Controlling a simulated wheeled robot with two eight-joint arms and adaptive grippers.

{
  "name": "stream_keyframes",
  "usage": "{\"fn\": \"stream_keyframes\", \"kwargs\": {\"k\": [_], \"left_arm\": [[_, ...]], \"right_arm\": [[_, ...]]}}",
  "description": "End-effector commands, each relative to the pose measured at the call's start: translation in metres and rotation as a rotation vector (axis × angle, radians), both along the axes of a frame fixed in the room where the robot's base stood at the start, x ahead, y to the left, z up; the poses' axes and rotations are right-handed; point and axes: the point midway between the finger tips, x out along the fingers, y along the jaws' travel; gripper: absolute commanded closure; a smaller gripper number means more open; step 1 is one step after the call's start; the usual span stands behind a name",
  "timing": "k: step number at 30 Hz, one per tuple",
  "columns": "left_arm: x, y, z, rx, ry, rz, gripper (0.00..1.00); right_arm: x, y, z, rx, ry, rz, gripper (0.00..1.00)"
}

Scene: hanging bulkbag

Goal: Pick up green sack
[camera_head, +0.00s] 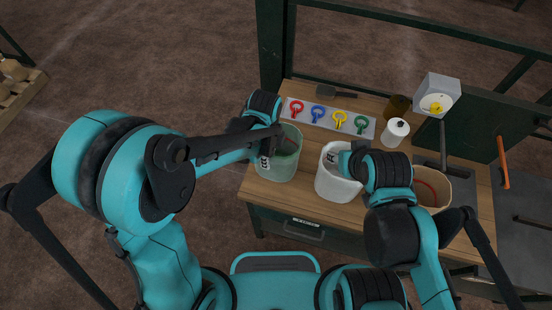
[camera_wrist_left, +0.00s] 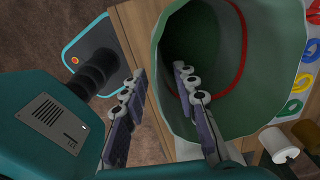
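The green sack (camera_head: 283,165) stands open on the wooden table, left of a white sack (camera_head: 335,184). In the left wrist view the green sack (camera_wrist_left: 270,50) shows its wide mouth, dark inside, with a red line around the inner wall. My left gripper (camera_wrist_left: 160,73) is open at the sack's near wall. One finger is outside the wall and the other is over the mouth, with the rim between them. In the head view its fingers are mostly hidden by my arm. My right arm is over the white sack; its fingers are hidden.
A board with red, blue, yellow and green rings (camera_head: 328,117) lies behind the sacks. A white bottle (camera_head: 395,133), a brown jar (camera_head: 398,106) and a brown sack (camera_head: 433,187) are to the right. A dark green frame (camera_head: 275,45) rises behind the table.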

Motion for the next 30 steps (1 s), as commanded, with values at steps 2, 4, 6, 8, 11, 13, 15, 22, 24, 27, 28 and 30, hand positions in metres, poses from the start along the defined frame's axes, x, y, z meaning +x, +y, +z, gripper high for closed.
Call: {"fn": "stream_keyframes", "kwargs": {"k": [2, 4, 6, 8, 11, 13, 15, 22, 24, 27, 28, 30], "left_arm": [[0.002, 0.001, -0.012, 0.0, 0.0, 0.001, 0.71], [0.005, 0.002, -0.024, 0.0, 0.0, 0.001, 0.71], [0.006, 0.003, -0.035, 0.0, 0.0, 0.001, 0.71], [0.006, 0.003, -0.042, 0.0, 0.0, 0.001, 0.71], [0.006, 0.003, -0.049, 0.0, 0.0, 0.001, 0.71], [0.006, 0.003, -0.049, 0.0, 0.0, 0.001, 0.71], [0.006, 0.003, -0.049, 0.0, 0.0, 0.001, 0.71], [0.006, 0.003, -0.049, 0.0, 0.0, 0.001, 1.0], [0.006, 0.003, -0.049, 0.0, 0.0, 0.001, 1.0], [0.006, 0.003, -0.049, 0.0, -0.001, 0.001, 1.0], [0.006, 0.003, -0.049, 0.0, -0.001, 0.001, 1.0], [0.006, 0.003, -0.049, 0.0, -0.001, 0.001, 1.0]], "right_arm": [[0.0, 0.0, -0.005, 0.0, 0.0, 0.0, 0.6], [0.0, 0.0, -0.009, 0.0, 0.0, 0.0, 0.6], [0.0, 0.0, -0.012, 0.0, 0.0, 0.0, 0.6], [0.0, 0.0, -0.014, 0.0, 0.0, 0.0, 0.6], [0.0, 0.0, -0.015, 0.0, 0.0, 0.0, 0.6], [0.0, 0.0, -0.015, 0.0, 0.0, 0.0, 0.6], [0.0, 0.0, -0.015, 0.0, 0.0, 0.0, 0.6], [0.0, 0.0, -0.015, 0.0, 0.0, 0.0, 0.6], [0.0, 0.0, -0.015, 0.0, 0.0, 0.0, 0.6], [0.0, 0.0, -0.015, 0.0, 0.0, 0.0, 0.6], [0.0, 0.0, -0.015, 0.0, 0.0, 0.0, 0.6], [0.0, 0.0, -0.015, 0.0, 0.0, 0.0, 0.6]]}}
